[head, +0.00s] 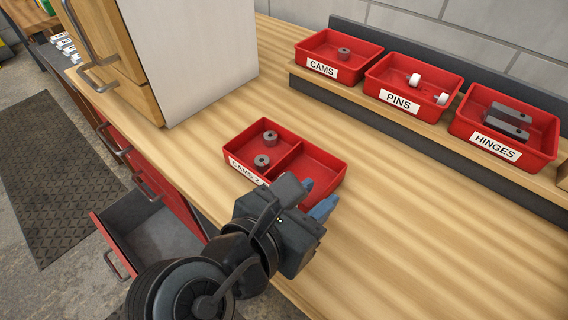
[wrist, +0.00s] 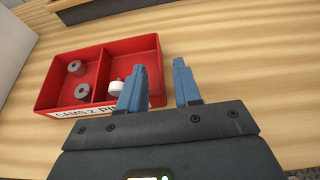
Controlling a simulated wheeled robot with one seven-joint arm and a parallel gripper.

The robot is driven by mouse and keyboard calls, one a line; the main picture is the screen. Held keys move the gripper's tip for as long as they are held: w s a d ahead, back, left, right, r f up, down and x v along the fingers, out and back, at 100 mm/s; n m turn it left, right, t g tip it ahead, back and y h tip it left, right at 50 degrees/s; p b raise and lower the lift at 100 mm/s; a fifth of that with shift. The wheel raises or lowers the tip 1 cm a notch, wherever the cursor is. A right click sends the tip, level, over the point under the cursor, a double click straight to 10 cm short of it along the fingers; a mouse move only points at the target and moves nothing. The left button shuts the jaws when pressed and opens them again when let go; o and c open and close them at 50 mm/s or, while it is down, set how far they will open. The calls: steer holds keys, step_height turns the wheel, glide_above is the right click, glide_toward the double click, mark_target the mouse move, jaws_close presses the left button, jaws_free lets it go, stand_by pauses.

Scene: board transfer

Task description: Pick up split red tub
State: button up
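The split red tub (head: 313,165) stands on the wooden bench in the head view, with a divider making two compartments. Two grey cams (head: 265,150) lie in its left compartment. In the wrist view the tub (wrist: 128,58) also shows a white pin (wrist: 116,87) in the right compartment. Its front label reads CAMS 2 and PIN, partly hidden by my gripper. My gripper (head: 318,194) is open and empty at the tub's near right corner. In the wrist view my gripper (wrist: 162,85) has its left finger overlapping the right compartment and its right finger beyond the right wall. I cannot tell whether they touch.
Red tubs labelled CAMS (head: 338,57), PINS (head: 412,84) and HINGES (head: 506,124) stand on a raised shelf behind. A tall cabinet (head: 190,60) stands at the left. A drawer (head: 150,235) is open below the bench edge. The bench is clear to the right.

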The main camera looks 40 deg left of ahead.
mark_target(329, 186)
steer(key=shift+x, duration=2.85)
steer(key=shift+a+f, duration=0.1)
steer(key=shift+c, duration=0.4)
jaws_close()
